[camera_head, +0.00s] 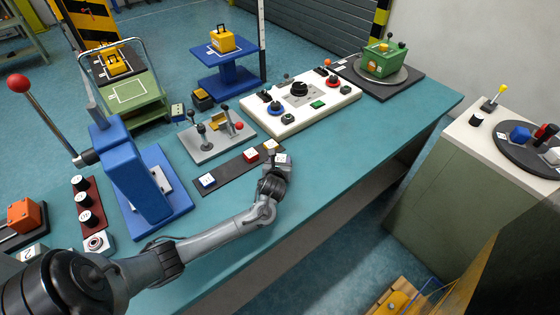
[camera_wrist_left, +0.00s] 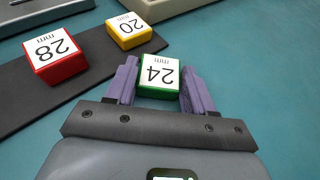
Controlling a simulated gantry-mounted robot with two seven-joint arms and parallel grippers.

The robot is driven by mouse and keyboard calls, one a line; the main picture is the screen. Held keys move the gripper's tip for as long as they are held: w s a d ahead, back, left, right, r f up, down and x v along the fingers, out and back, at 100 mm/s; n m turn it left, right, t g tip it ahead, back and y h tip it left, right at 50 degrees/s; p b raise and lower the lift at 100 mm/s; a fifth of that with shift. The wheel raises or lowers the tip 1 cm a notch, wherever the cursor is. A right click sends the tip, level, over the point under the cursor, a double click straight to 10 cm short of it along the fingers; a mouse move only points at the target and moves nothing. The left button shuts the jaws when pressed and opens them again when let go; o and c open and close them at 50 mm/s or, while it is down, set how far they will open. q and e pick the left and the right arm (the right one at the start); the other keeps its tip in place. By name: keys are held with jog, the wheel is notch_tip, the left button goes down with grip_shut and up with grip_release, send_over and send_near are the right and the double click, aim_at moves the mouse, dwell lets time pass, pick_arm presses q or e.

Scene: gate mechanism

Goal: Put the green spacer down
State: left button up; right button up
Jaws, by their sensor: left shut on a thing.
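The green spacer (camera_wrist_left: 158,76), a small block with a white top marked 24 mm, sits between the two fingers of my left gripper (camera_wrist_left: 160,80) in the left wrist view. The gripper is shut on it. In the head view the left gripper (camera_head: 276,175) is at the near right end of the dark strip (camera_head: 232,178), with the spacer (camera_head: 284,159) at its tip. The spacer appears beside the strip's edge, over the teal table; whether it touches the table I cannot tell. My right gripper is not in view.
A red spacer (camera_wrist_left: 54,55) marked 28 and a yellow spacer (camera_wrist_left: 129,31) marked 20 stand on the strip. A blue spacer (camera_head: 207,180) stands at its left end. A grey lever panel (camera_head: 205,143) and a white control panel (camera_head: 330,100) lie behind. Bare table (camera_head: 330,150) lies to the right.

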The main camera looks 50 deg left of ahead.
pick_arm(q)
jog(key=o, duration=0.8)
jog(key=shift+s+d+r, duration=0.3)
jog(key=shift+r, duration=0.05)
jog(key=p+v, duration=0.3)
jog(key=v, duration=0.6)
jog(key=shift+s+d+r+p, duration=0.1)
jog(key=shift+s+p, duration=0.1)
jog(key=shift+p, duration=0.1)
jog(key=o, duration=0.3)
jog(key=shift+v, duration=0.8)
